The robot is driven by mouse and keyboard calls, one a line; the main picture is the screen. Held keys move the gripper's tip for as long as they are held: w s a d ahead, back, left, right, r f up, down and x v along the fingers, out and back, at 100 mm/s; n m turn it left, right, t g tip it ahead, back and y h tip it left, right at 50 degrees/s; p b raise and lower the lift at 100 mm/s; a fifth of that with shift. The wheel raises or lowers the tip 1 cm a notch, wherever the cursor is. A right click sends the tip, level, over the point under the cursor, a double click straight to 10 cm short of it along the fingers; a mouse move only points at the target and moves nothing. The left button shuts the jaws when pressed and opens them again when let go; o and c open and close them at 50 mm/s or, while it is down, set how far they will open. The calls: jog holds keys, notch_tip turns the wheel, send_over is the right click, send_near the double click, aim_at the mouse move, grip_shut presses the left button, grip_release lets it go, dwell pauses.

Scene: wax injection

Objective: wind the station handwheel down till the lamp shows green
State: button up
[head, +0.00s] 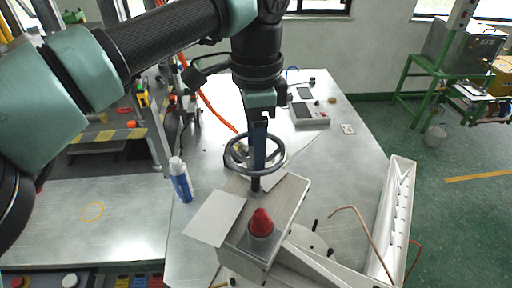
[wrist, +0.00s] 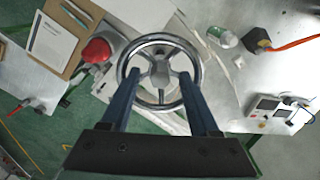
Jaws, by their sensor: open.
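The station handwheel (head: 279,160) is a round spoked wheel on a short upright shaft above a metal box (head: 283,205). In the wrist view the chrome wheel (wrist: 160,72) shows its hub and spokes between my fingers. My gripper (head: 258,166) points down over the wheel with its fingers apart. In the wrist view the gripper (wrist: 160,80) has one finger on each side of the hub, overlapping the rim in the picture; contact cannot be told. A red dome lamp (head: 261,222) stands on the box in front of the wheel and looks red, not green.
A blue-and-white bottle (head: 180,180) stands left of the box. A white sheet (head: 214,218) lies by the box's left edge. A long white tray (head: 398,205) and a bent copper tube (head: 366,236) are at the right. A small panel device (head: 309,113) sits farther back.

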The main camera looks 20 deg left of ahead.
grip_shut()
jog(key=shift+m, duration=0.3)
dwell(0.3)
